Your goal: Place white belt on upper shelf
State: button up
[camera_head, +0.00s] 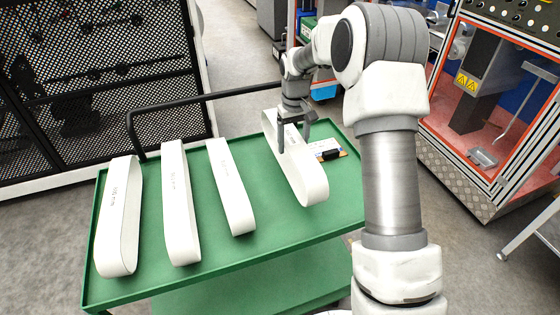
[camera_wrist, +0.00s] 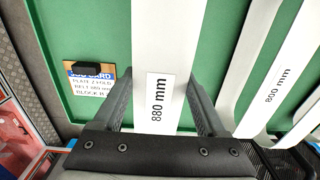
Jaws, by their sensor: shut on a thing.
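My gripper (camera_head: 294,140) is shut on a white belt (camera_head: 302,173), a flattened loop at the right of the row on the green cart. In the wrist view the fingers of my gripper (camera_wrist: 158,88) lie on both sides of this belt (camera_wrist: 169,40), whose label reads 880 mm. Whether it touches the cart top is unclear. Three other white belts lie to its left: a near one (camera_head: 230,187), a middle one (camera_head: 180,205) and a far-left one (camera_head: 118,215). The cart's green upper shelf (camera_head: 270,225) has a lower shelf (camera_head: 240,290) beneath it.
A job card (camera_head: 326,149) with a dark block lies beside the held belt; it also shows in the wrist view (camera_wrist: 90,80). A black handle bar (camera_head: 210,97) runs along the cart's back. A black mesh rack (camera_head: 95,80) stands behind; a red-framed machine (camera_head: 490,100) stands right.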

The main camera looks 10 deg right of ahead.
send_over(292, 168)
jog(key=shift+f, duration=2.35)
jog(key=shift+f, duration=0.15)
jog(key=o, duration=1.3)
